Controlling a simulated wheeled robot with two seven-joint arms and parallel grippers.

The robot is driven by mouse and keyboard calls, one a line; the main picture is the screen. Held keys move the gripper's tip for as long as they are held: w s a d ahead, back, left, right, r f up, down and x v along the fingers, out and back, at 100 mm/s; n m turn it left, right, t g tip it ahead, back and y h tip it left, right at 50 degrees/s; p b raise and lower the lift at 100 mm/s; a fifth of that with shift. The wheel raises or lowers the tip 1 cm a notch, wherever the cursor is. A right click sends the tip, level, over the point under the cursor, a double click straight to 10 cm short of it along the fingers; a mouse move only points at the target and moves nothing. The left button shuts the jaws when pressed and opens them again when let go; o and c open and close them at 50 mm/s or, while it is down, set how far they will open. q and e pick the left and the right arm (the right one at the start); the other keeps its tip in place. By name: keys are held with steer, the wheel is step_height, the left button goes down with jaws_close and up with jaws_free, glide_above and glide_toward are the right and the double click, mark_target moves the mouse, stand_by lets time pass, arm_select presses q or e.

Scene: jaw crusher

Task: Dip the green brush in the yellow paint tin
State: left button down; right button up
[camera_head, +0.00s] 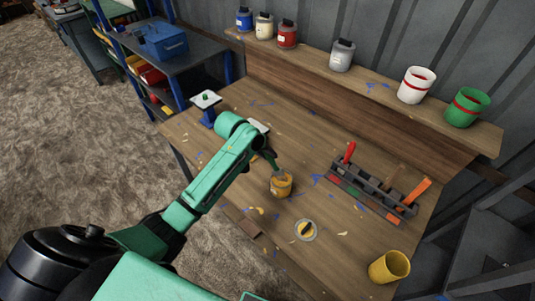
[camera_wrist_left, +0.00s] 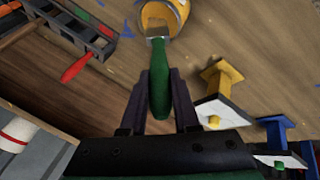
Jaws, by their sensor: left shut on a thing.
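My left gripper (camera_wrist_left: 159,85) is shut on the green brush (camera_wrist_left: 160,85), holding it by the handle. In the left wrist view the brush's metal end overlaps the opening of the yellow paint tin (camera_wrist_left: 165,14); its bristles are hidden or cut off by the frame. In the head view the left gripper (camera_head: 268,157) is just above the yellow paint tin (camera_head: 281,187), which stands upright on the workbench. The brush reaches down to the tin's mouth, but I cannot tell how deep it is. My right gripper is not in view.
A slotted rack (camera_head: 365,193) with red, brown and orange handles stands right of the tin. A round lid (camera_head: 305,230) and a yellow cup (camera_head: 390,266) are nearer the front. A blue stand (camera_head: 208,118) is at the left. Closed tins, a white pot (camera_head: 414,91) and green pot (camera_head: 466,110) line the shelf.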

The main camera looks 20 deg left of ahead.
arm_select(q)
steer(key=shift+a+r+p, duration=0.2)
steer(key=shift+r+p, duration=0.05)
steer(key=shift+r, duration=0.3)
steer(key=shift+a+r+p, duration=0.2)
steer(key=shift+r+p, duration=0.05)
steer(key=shift+r, duration=0.25)
steer(key=shift+s+a+r, duration=0.1)
steer(key=shift+a+r, duration=0.1)
steer(key=shift+r, duration=0.25)
steer(key=shift+a+r, duration=0.2)
steer(key=shift+r, duration=0.25)
